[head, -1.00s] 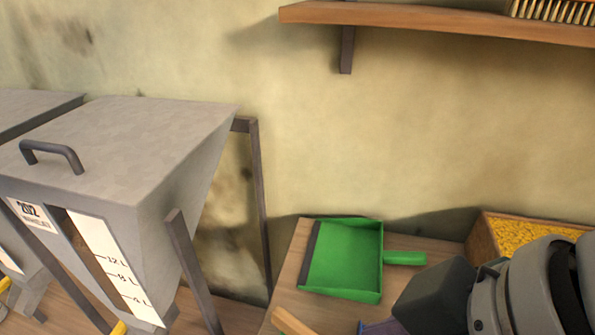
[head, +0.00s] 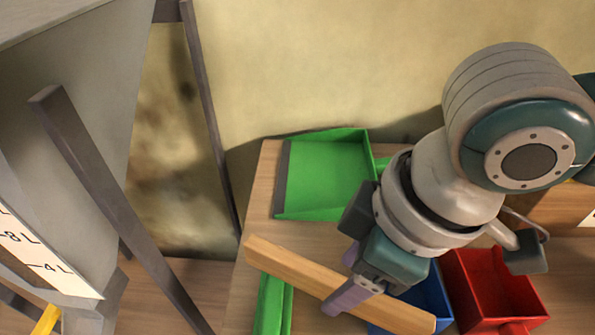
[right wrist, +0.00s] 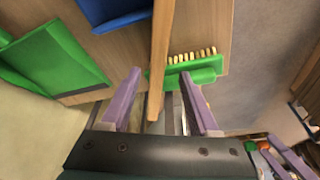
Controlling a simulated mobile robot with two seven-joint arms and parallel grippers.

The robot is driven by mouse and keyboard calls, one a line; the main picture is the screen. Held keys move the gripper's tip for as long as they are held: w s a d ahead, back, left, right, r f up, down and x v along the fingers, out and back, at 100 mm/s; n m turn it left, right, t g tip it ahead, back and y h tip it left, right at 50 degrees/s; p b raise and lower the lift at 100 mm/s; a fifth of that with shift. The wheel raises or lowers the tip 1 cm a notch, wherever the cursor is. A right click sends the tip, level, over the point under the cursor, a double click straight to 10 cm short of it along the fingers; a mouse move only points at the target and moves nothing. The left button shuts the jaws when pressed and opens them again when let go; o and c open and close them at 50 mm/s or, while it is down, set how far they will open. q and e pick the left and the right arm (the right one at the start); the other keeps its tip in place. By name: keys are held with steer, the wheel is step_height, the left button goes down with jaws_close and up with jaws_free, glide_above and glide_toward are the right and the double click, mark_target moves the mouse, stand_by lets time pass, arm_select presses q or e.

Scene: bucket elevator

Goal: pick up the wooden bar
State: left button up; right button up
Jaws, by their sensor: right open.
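The wooden bar (head: 290,265) runs slantwise across the lower middle of the head view, passing over a green brush and in front of a blue container. In the right wrist view the bar (right wrist: 160,60) comes down between the open fingers, nearer the left one, with a gap to the right one. Purple prongs (right wrist: 285,157) at that view's lower right may be my left gripper; their state is unclear.
A green dustpan (head: 325,175) lies behind the bar. The green brush (head: 272,305) lies under its left part; its bristles show in the wrist view. A blue container (head: 425,300) and a red container (head: 492,290) stand right. A grey hopper (head: 75,110) with a slanted post stands left.

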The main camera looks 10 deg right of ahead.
mark_target(338, 281)
steer(key=b+x, duration=0.1)
steer(key=x, duration=0.3)
steer(key=shift+w+f, duration=0.25)
steer(key=shift+f, duration=0.1)
jaws_close()
stand_by(0.4)
